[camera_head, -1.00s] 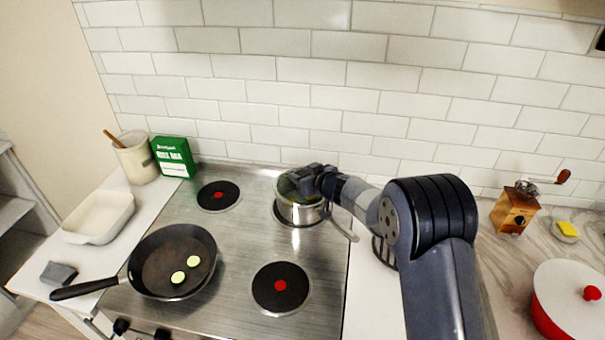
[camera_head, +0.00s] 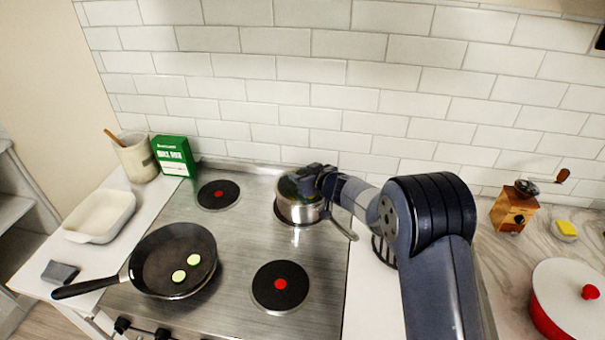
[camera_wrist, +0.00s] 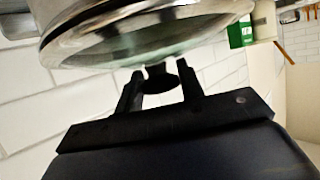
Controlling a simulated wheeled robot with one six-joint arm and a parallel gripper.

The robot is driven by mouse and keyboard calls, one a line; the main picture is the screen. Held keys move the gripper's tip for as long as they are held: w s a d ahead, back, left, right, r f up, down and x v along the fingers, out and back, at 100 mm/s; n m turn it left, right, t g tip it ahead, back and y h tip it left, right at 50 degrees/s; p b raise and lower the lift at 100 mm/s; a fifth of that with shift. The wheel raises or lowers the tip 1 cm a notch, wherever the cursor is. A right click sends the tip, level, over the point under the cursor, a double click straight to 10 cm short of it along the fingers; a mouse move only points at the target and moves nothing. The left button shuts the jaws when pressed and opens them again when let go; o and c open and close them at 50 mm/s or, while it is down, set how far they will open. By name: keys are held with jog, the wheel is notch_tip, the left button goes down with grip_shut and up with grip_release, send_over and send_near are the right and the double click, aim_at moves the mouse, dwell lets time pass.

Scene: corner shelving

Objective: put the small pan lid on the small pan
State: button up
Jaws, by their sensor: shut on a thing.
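The small pan (camera_head: 299,211) is a steel saucepan on the back right burner, its handle pointing to the lower right. My gripper (camera_head: 312,181) is over the pan's top, at its right side. The small pan lid (camera_head: 287,187) shows as a glassy disc at the pan's top, partly hidden by my gripper. In the wrist view the lid's glass (camera_wrist: 150,45) and steel rim fill the top. There my gripper (camera_wrist: 160,78) is shut on the lid's dark knob. The lid is at the pan's mouth; I cannot tell whether it sits flush.
A black frying pan (camera_head: 172,262) with green slices is on the front left burner. The front right burner (camera_head: 280,287) is bare. A green box (camera_head: 173,156) and a utensil crock (camera_head: 137,159) stand back left. A red pot (camera_head: 567,300) is at right.

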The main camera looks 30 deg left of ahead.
jog(key=o, duration=1.2)
jog(key=shift+d, duration=0.1)
jog(key=b+v, duration=0.2)
jog(key=v, duration=0.8)
jog(key=shift+s+d, duration=0.2)
jog(key=shift+d, duration=0.1)
jog(key=shift+a, duration=0.1)
jog(key=p+x, duration=0.1)
jog(key=x, duration=0.9)
jog(key=shift+w+a+p, duration=0.2)
jog(key=shift+a+p, duration=0.15)
jog(key=shift+d, duration=0.1)
